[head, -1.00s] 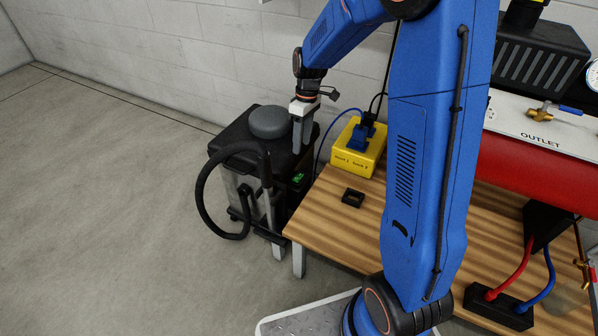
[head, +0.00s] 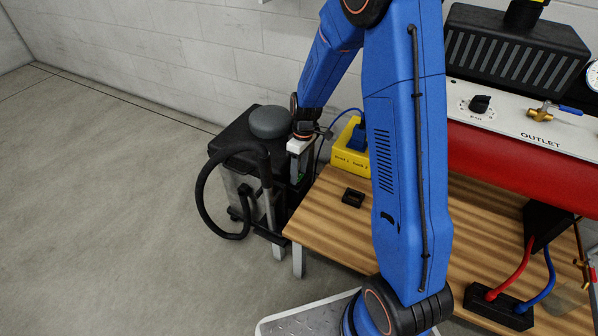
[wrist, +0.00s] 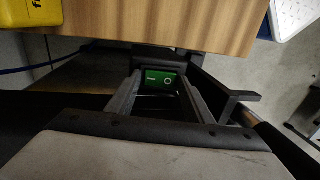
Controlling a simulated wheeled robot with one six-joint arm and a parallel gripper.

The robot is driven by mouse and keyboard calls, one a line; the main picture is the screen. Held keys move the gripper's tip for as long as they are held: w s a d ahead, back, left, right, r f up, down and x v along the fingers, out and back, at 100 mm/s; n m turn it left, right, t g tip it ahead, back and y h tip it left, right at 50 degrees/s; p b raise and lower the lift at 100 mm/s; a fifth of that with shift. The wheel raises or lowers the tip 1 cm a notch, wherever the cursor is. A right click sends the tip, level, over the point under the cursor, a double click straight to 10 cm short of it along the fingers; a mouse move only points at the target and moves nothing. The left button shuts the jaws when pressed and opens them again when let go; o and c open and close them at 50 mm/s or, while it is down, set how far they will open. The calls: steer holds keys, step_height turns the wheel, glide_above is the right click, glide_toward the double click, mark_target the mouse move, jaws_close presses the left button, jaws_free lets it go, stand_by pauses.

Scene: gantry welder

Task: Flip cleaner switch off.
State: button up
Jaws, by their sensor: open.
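The cleaner (head: 232,140) is a black and grey machine with a round grey cap and a black hose, standing on the floor by the table's left end. Its green rocker switch (wrist: 161,78), marked with a line and a circle, shows in the wrist view. My gripper (head: 298,172) is at the cleaner's right side in the head view and largely hides the switch there. In the wrist view my gripper (wrist: 166,96) is open, with one finger on each side of the switch and nothing held. I cannot tell whether the fingertips touch the cleaner.
The wooden table (head: 325,228) is close to the gripper and fills the top of the wrist view. A yellow box (head: 345,158) with a blue plug and a small black block (head: 353,198) sit on it. The wall is behind; the floor at left is clear.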

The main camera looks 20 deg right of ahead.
steer(key=c, duration=0.8)
steer(key=shift+o, duration=0.2)
steer(key=shift+s+a+t+h, duration=0.15)
steer(key=shift+s+t+h, duration=0.05)
steer(key=shift+t+h, duration=0.45)
steer(key=shift+s+a+t+h, duration=0.15)
steer(key=shift+s+t+h, duration=0.05)
steer(key=shift+t+h, duration=0.65)
steer(key=o, duration=0.8)
steer(key=shift+c, duration=0.2)
steer(key=shift+r, duration=0.15)
step_height(320, 180, up, 17)
steer(key=s+a, duration=0.2)
steer(key=shift+s+a, duration=0.15)
steer(key=shift+a, duration=0.05)
